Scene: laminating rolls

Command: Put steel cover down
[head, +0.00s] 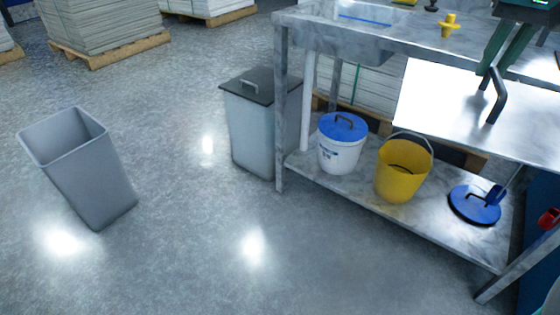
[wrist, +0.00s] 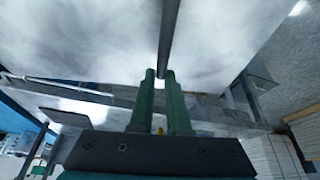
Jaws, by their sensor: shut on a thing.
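The steel cover (head: 440,112) is a large bright flat plate with a dark bar handle (head: 497,97), at the right of the head view. My gripper (head: 487,76) is at the upper right, its green fingers shut on the handle. In the wrist view the fingers (wrist: 163,74) close around the end of the handle bar (wrist: 168,40), and the cover's pale surface (wrist: 90,40) fills the upper part. The cover appears in front of the steel bench (head: 340,32) and hides part of it. I cannot tell whether its edges touch anything.
The lower shelf (head: 345,185) holds a white bucket with blue lid (head: 340,150), a yellow bucket (head: 402,172) and a blue round lid (head: 473,206). A lidded grey bin (head: 252,130) stands beside the bench. An open grey bin (head: 90,175) is at left. The floor between is clear.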

